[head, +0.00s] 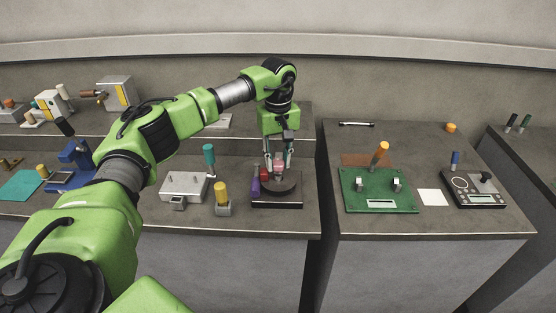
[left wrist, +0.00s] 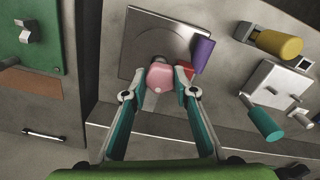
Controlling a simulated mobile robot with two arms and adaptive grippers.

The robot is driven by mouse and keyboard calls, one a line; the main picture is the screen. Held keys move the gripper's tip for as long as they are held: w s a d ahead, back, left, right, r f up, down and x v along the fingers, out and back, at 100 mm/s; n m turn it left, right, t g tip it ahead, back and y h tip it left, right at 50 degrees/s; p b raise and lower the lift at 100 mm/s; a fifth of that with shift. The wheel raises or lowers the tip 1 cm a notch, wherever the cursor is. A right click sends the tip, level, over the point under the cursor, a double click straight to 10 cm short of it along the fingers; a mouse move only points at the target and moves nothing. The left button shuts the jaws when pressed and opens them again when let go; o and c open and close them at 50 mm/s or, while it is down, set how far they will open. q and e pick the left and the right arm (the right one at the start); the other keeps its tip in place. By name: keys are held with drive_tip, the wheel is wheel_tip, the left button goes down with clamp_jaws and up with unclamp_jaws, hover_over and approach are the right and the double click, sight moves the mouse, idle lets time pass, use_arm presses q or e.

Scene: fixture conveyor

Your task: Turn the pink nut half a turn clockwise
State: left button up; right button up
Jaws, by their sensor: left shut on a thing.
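The pink nut (left wrist: 160,76) sits over the round dark disc of a square base plate (left wrist: 133,38). In the head view the nut (head: 280,166) shows small, above the dark base (head: 278,205). My left gripper (head: 277,160) points straight down over it. In the left wrist view the fingertips of my left gripper (left wrist: 161,78) are on both sides of the nut, shut on it. A red piece (left wrist: 189,71) lies right beside one fingertip, and a purple block (left wrist: 202,54) stands next to it. My right gripper is in neither view.
A grey metal box (head: 184,187) with a teal-handled part (head: 209,157) and a yellow-topped piece (head: 221,192) stand left of the base. Across a gap between benches, a green board (head: 375,190) lies to the right. The bench's front edge is close to the base.

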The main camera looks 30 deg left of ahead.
sight(278, 162)
use_arm(q)
drive_tip(key=o, duration=1.1)
drive_tip(key=shift+r, duration=0.15)
wheel_tip(278, 162, up, 12)
idle(0.3)
